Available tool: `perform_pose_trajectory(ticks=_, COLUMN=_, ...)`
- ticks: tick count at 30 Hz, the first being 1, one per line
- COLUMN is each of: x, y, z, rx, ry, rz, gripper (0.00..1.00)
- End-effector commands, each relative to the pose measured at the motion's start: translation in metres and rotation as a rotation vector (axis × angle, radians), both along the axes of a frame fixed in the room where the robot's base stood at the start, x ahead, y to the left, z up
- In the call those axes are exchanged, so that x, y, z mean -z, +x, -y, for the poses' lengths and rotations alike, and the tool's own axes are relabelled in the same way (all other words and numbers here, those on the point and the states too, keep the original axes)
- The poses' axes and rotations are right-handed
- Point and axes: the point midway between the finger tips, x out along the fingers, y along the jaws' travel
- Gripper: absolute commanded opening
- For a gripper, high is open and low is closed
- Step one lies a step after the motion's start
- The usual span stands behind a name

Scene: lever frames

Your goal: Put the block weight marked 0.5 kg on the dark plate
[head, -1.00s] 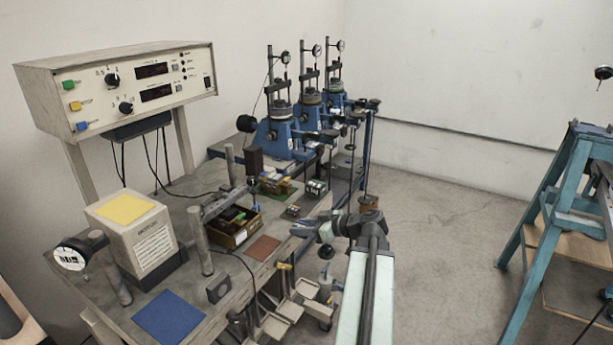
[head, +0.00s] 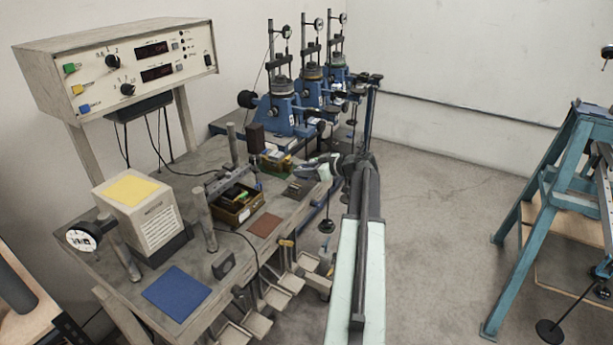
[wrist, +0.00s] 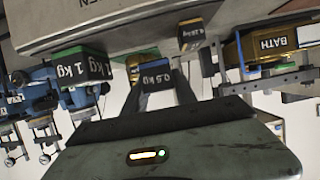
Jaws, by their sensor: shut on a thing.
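The block marked 0.5 kg (wrist: 158,76) is dark with a blue edge, between the two fingers of my gripper (wrist: 160,84) in the wrist view. My gripper is shut on it. Its label reads upside down there. In the head view my gripper (head: 304,172) is over the bench's right edge, near the green mat, and I cannot make out the held block. A small dark grey item (head: 297,190) lies on the bench just below the gripper; I cannot tell whether it is the dark plate.
A block marked 1 kg (wrist: 80,66) and a smaller block (wrist: 191,36) are near the gripper, as is a box marked BATH (wrist: 266,42). A wooden tray (head: 238,208), a brown mat (head: 264,226) and a blue mat (head: 177,293) lie on the bench. Blue stands (head: 283,112) rise behind.

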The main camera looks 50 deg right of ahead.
Motion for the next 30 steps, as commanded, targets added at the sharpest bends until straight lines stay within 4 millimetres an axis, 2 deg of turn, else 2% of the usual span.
perform_pose_trajectory(ticks=1, x=0.001, y=0.006, z=0.008, rx=-0.001, ry=0.001, rz=0.001, gripper=0.0)
perform_pose_trajectory(ticks=8, x=0.001, y=0.009, z=0.012, rx=-0.001, ry=0.001, rz=0.001, gripper=0.0)
perform_pose_trajectory(ticks=11, x=0.002, y=0.016, z=0.021, rx=-0.001, ry=0.001, rz=0.001, gripper=0.0)
perform_pose_trajectory(ticks=12, x=0.015, y=0.014, z=0.018, rx=-0.001, ry=0.001, rz=0.001, gripper=0.0)
perform_pose_trajectory(ticks=15, x=0.034, y=0.013, z=0.018, rx=-0.001, ry=0.001, rz=0.001, gripper=0.0)
perform_pose_trajectory(ticks=17, x=0.041, y=0.013, z=0.017, rx=-0.001, ry=0.001, rz=0.001, gripper=0.0)
perform_pose_trajectory(ticks=24, x=0.037, y=0.014, z=0.017, rx=-0.002, ry=0.001, rz=0.001, gripper=0.0)
perform_pose_trajectory(ticks=28, x=0.041, y=0.014, z=0.017, rx=-0.002, ry=0.001, rz=0.001, gripper=0.0)
perform_pose_trajectory(ticks=29, x=0.041, y=0.014, z=0.017, rx=-0.002, ry=0.0, rz=0.0, gripper=0.36)
perform_pose_trajectory(ticks=30, x=0.04, y=0.014, z=0.017, rx=-0.002, ry=0.0, rz=0.0, gripper=0.47)
